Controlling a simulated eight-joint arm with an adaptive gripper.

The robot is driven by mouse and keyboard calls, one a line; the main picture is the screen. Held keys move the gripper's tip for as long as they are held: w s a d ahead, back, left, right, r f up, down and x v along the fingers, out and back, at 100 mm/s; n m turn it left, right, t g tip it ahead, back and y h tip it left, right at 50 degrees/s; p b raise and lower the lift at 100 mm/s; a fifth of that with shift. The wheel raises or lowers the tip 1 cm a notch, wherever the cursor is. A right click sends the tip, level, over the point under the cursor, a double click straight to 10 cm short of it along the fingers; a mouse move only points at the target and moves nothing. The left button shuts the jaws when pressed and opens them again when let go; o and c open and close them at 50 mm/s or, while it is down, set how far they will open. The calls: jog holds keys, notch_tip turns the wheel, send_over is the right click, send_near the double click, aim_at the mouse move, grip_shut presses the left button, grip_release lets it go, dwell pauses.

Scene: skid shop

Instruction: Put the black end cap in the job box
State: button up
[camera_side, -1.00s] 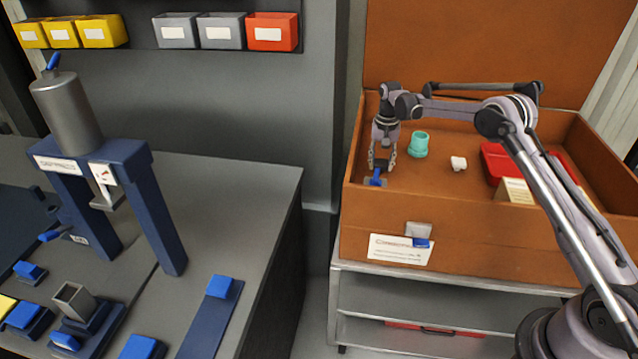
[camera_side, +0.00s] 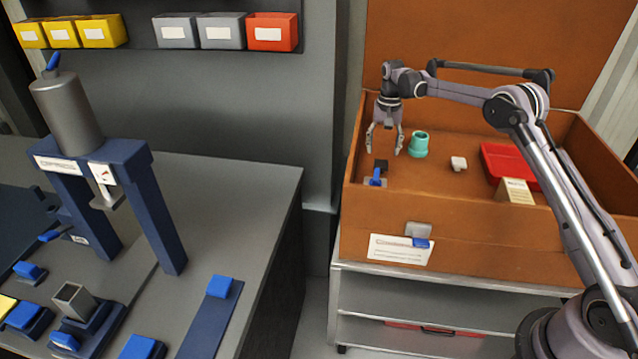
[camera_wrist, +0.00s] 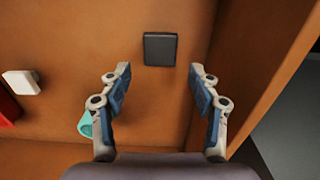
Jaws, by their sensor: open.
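The black end cap (camera_wrist: 160,48) is a dark square piece on the brown floor of the job box (camera_side: 480,228), seen just beyond my fingertips in the wrist view. In the side view the cap (camera_side: 381,163) is small and dark, near the box's left front corner, close to a blue latch-like part (camera_side: 376,178). My gripper (camera_side: 384,150) is open and empty, inside the box's left side.
A teal cup-like piece (camera_side: 418,144), a small white piece (camera_side: 458,163) and a red tray (camera_side: 500,158) are in the box, with a card (camera_side: 515,191) beside the tray. The box's left wall (camera_wrist: 262,70) is close to my gripper. A bench with a press (camera_side: 150,205) stands left.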

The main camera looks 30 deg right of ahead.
notch_tip(320, 180, up, 6)
notch_tip(320, 180, up, 9)
jog(key=n+t, duration=0.2)
send_over(381, 161)
jog(key=s+a, duration=0.5)
jog(key=s+a+r+n+t, duration=0.25)
jog(key=s+a+r, duration=0.3)
jog(key=s, duration=0.35)
jog(key=s+a+f+n+t, duration=0.1)
jog(key=s+a+f+n, duration=0.1)
jog(key=s, duration=0.7)
jog(key=s+a+f+n+t, duration=0.1)
jog(key=s+a+f+n, duration=0.1)
jog(key=s+a+f, duration=0.3)
jog(key=s, duration=0.4)
jog(key=shift+s+f+t, duration=0.35)
jog(key=shift+s, duration=0.05)
